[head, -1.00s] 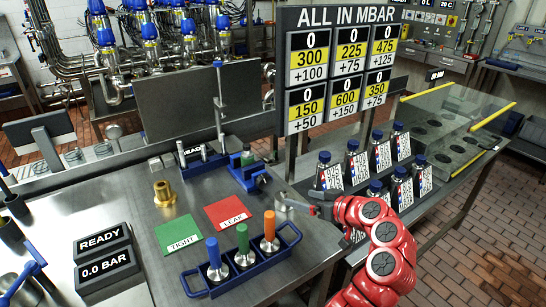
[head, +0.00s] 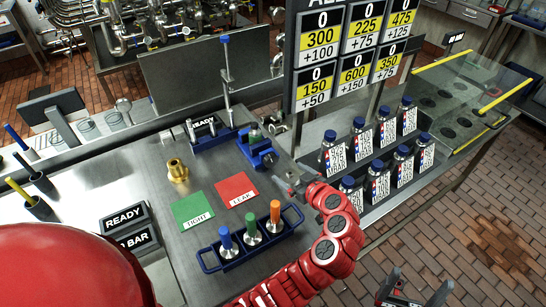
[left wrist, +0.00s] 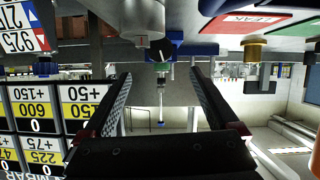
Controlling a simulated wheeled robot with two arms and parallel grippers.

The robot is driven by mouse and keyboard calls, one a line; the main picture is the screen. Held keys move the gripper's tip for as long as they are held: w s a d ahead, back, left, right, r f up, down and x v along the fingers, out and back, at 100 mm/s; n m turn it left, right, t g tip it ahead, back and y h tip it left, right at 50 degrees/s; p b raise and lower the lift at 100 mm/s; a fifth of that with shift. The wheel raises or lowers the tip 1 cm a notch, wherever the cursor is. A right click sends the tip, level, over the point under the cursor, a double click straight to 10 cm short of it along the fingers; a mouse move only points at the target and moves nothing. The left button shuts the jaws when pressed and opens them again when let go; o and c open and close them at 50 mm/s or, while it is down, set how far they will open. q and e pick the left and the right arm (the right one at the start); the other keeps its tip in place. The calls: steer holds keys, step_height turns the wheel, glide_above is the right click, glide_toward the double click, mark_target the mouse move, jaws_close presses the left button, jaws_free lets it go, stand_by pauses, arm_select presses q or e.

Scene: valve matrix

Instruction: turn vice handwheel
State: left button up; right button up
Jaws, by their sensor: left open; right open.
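In the left wrist view, which is upside down, the handwheel seems to be the grey cylinder (left wrist: 142,20) just beyond my open, empty left fingers (left wrist: 162,92). The blue vice (left wrist: 185,48) shows behind it. I see no contact with the wheel. My right gripper (head: 405,288) is open and empty at the bottom right, over the floor.
A blue rack (head: 250,252) with blue, green and orange handled tools stands at the bench front. Green (head: 193,211) and red (head: 237,190) cards and a brass fitting (head: 177,171) lie left of the vice. Blue-capped bottles (head: 357,140) stand to the right.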

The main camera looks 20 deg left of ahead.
mark_target(273, 160)
arm_select(q)
steer(key=p+x, duration=0.3)
steer(key=x, duration=0.7)
steer(key=shift+w+a+f+p, duration=0.3)
steer(key=shift+a+f+p, duration=0.05)
steer(key=shift+a, duration=0.15)
steer(key=c, duration=1.4)
steer(key=m+b, duration=0.1)
steer(key=b, duration=0.3)
steer(key=m+g+y+b, duration=0.1)
steer(key=m+b, duration=0.1)
steer(key=b, duration=0.3)
steer(key=shift+w+d+f+g+b, duration=0.2)
steer(key=shift+f+g+b, duration=0.1)
steer(key=shift+f, duration=0.05)
steer(key=shift+r+m+y+b, duration=0.25)
steer(key=shift+m+y+b, duration=0.15)
steer(key=shift+r+g, duration=0.15)
steer(key=shift+g, duration=0.15)
